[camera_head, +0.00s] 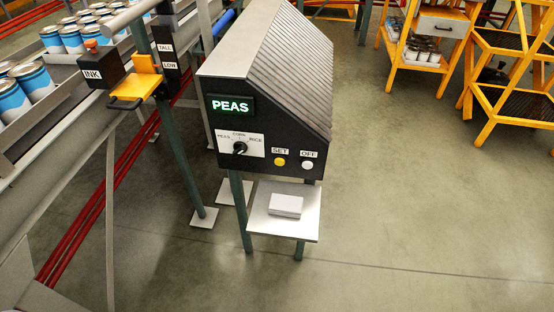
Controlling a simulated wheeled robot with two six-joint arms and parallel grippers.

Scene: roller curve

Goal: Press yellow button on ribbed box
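The ribbed box (283,75) is black with a slanted ribbed top and stands on dark green legs in the middle of the camera_head view. The yellow button (279,162) is on its front face, low and right of centre, under a "SET" label. A white button (307,165) sits just right of it under an "OFF" label. A lit green display (231,105) reads "PEAS". Below it is a black dial (239,147) on a white plate marked for peas, corn and rice. Neither of my grippers is in view.
A small shelf (260,226) below the box holds a white block (286,205). A conveyor with blue-and-white cans (37,80), an "INK" box (101,72) and a yellow bracket (139,84) is at left. Yellow racks (428,60) stand back right. Floor at right front is clear.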

